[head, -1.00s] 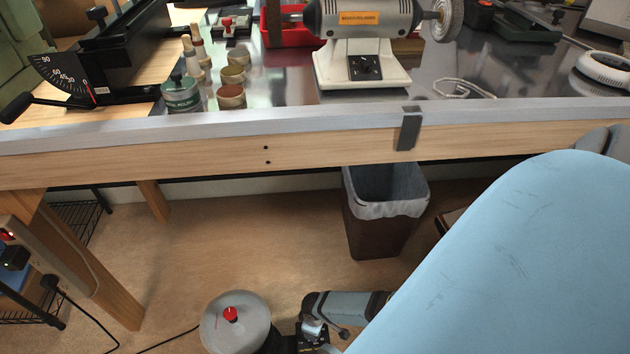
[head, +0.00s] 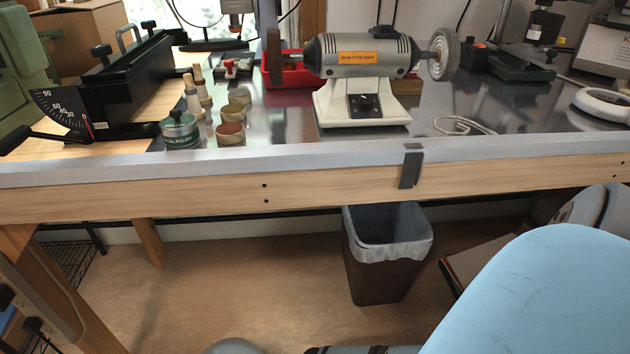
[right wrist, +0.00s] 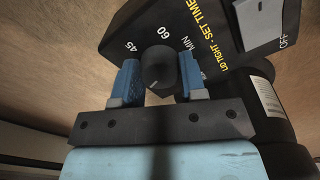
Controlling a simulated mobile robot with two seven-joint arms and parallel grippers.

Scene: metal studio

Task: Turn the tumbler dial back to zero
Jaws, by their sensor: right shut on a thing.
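The tumbler dial (right wrist: 156,66) is a dark round knob on the black control box (right wrist: 215,22) in the right wrist view. A small pale mark shows on its near side. The numbers 45 and 60 and the word MIN are printed around it; the zero mark is not visible. My right gripper (right wrist: 160,76) has its blue fingers on both sides of the dial and is shut on it. In the head view only the top of the tumbler's grey drum (head: 232,347) shows at the bottom edge. My left gripper is not in view.
A grey switch (right wrist: 264,22) marked OFF sits beside the dial's labels. In the head view a workbench (head: 330,183) carries a bench polisher (head: 362,58) and small jars. A lined waste bin (head: 385,270) stands under it. My light-blue arm covers the lower right.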

